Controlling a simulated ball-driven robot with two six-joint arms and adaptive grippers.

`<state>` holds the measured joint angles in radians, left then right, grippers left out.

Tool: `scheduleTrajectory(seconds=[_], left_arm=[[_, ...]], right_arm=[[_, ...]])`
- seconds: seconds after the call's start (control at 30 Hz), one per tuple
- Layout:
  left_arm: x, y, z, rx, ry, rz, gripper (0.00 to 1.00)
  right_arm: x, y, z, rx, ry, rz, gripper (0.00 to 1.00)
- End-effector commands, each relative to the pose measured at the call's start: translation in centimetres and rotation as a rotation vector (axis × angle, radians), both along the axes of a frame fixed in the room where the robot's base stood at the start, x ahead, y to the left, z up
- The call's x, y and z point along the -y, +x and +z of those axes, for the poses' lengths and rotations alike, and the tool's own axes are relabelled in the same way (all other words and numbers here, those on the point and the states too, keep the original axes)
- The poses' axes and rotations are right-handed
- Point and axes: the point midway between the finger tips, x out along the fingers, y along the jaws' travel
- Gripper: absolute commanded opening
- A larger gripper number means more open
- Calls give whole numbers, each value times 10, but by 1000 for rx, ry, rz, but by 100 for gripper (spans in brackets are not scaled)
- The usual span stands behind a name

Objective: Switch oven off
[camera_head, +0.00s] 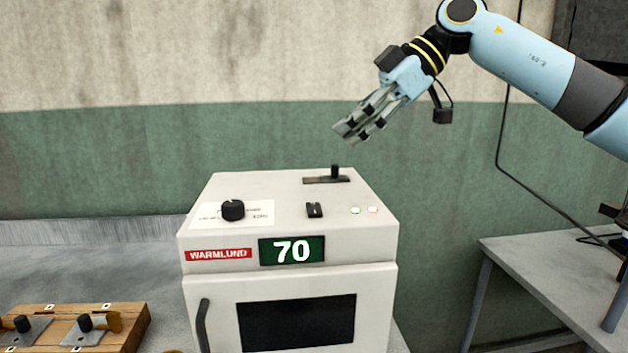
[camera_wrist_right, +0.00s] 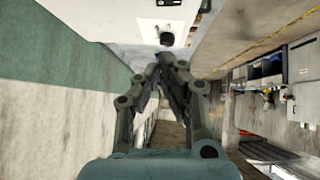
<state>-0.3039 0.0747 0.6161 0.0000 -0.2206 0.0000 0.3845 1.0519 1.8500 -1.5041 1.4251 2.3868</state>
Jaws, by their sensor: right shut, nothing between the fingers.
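The white oven (camera_head: 345,225) stands in the middle of the head view with its door shut. Its green display (camera_head: 291,250) reads 70. On its top are a black round knob (camera_head: 232,210), a small black rocker switch (camera_head: 314,210), two small lit lamps (camera_head: 364,210) and a black slider (camera_head: 334,173) in a slot. My right gripper (camera_head: 348,132) hangs in the air above the oven's back right, apart from it, shut and empty. In the right wrist view its closed fingers (camera_wrist_right: 172,62) show below the black knob (camera_wrist_right: 167,38). My left gripper is not in view.
A wooden block (camera_head: 130,325) with metal plates and black knobs lies at the lower left. A grey table (camera_head: 540,262) stands at the right, with a dark cable hanging on the wall. The air above the oven's left side is clear.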

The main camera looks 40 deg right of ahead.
Motion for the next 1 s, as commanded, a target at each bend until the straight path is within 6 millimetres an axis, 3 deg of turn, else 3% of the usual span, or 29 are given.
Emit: scheduleTrajectory(seconds=[0.4,0.63,1.0], left_arm=[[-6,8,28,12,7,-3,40],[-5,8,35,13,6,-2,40],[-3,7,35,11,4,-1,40]], right_arm=[[-49,34,-58,-3,5,-1,0],[-45,36,-88,-2,2,-1,0],[-44,37,-95,0,0,0,0]])
